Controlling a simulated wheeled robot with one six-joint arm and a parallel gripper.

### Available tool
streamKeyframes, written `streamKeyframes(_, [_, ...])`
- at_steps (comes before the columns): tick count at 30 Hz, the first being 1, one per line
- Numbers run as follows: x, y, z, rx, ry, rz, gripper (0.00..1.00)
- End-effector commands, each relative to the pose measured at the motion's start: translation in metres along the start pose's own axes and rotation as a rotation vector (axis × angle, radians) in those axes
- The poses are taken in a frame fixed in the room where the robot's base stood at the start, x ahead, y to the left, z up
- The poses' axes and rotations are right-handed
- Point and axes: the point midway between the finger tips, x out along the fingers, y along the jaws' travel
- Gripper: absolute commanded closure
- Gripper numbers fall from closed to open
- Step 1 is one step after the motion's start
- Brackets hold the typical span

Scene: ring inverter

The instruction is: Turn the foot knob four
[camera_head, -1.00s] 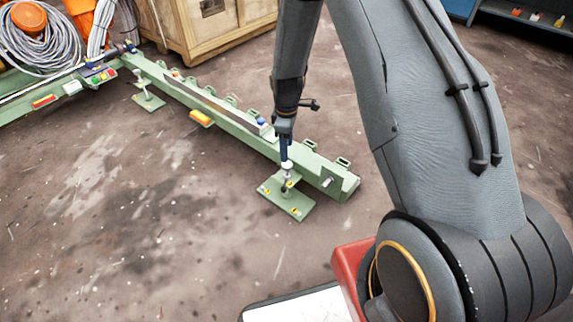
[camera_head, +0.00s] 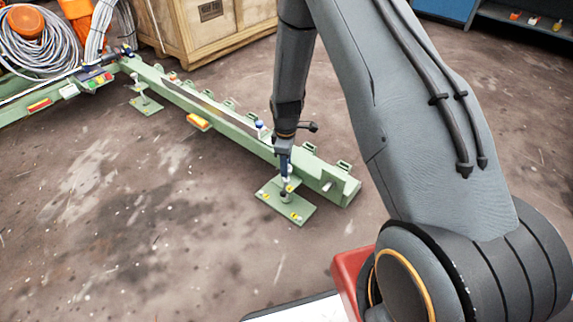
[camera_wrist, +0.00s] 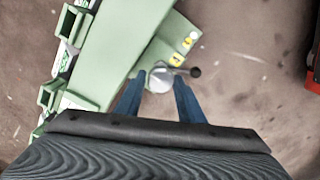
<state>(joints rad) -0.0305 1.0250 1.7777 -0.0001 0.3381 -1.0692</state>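A foot with a pale round knob (camera_wrist: 160,78) stands under the near end of the green beam (camera_wrist: 110,50). A small lever with a dark ball end sticks out to the right of the knob in the wrist view. In the head view the foot's green base plate (camera_head: 287,206) lies on the floor. My gripper (camera_wrist: 157,88) points down at the knob, its two blue fingers apart, one to each side of it. In the head view my gripper (camera_head: 286,172) hides part of the knob. I cannot tell whether the fingers touch it.
The beam runs back left to another foot (camera_head: 146,104) and carries an orange block (camera_head: 198,122). A wooden crate (camera_head: 215,25) and coiled grey cable (camera_head: 45,45) stand behind. The floor in front and left of the foot is clear.

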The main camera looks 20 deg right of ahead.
Motion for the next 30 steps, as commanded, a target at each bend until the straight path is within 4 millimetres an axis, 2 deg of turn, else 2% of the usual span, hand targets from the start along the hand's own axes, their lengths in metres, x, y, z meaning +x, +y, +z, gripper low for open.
streamKeyframes(1, [-0.0001,0.0,0.0,0.0,0.0,0.0,0.74])
streamKeyframes(4, [-0.0001,0.0002,0.0,0.0,0.0,0.0,0.9])
streamKeyframes(17, [-0.0017,0.0008,0.0006,0.089,0.001,0.001,0.9])
streamKeyframes(30, [-0.0027,0.0012,0.0013,0.462,0.001,0.001,0.9])
